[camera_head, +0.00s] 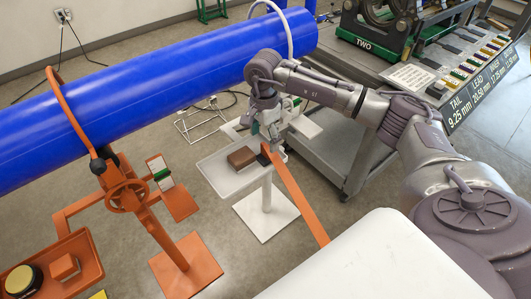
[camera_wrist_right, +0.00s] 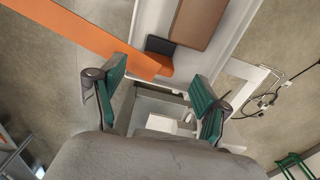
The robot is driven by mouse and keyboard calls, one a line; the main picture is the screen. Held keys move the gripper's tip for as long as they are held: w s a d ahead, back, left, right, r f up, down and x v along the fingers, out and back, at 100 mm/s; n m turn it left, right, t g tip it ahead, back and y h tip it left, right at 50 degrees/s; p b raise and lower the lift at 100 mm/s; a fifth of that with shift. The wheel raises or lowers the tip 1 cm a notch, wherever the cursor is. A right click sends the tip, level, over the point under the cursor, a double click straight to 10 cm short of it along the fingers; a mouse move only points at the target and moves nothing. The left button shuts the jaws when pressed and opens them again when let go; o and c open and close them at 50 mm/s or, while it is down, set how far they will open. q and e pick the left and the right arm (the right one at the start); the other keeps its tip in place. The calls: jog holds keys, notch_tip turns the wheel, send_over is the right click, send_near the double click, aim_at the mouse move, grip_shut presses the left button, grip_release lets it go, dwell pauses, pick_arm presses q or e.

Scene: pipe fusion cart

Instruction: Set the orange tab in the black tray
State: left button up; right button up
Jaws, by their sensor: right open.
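A long flat orange strip (camera_head: 296,197), the likeliest orange tab, slants from the white tray's right edge down toward my white body. In the right wrist view the orange strip (camera_wrist_right: 75,33) comes in from the upper left and its end lies just ahead of my fingers. A small black piece (camera_wrist_right: 160,46) sits beside that end; it also shows in the head view (camera_head: 263,158). I cannot tell whether it is the black tray. My right gripper (camera_head: 270,147) is open, its green-padded fingers (camera_wrist_right: 157,75) apart with nothing clamped. My left gripper is out of view.
A white tray (camera_head: 222,182) on a stand holds a brown block (camera_head: 241,157). A large blue pipe (camera_head: 160,95) spans the left. Orange stands (camera_head: 185,262) are at lower left. A cart (camera_head: 345,135) with several coloured pieces and black blocks stands at right.

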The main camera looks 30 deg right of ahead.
aim_at(266, 146)
notch_tip(266, 146, down, 5)
jog(key=shift+d+r+p, duration=0.1)
jog(key=shift+d+p, duration=0.05)
jog(key=shift+p, duration=0.4)
jog(key=c, duration=1.4)
jog(key=shift+r, duration=0.1)
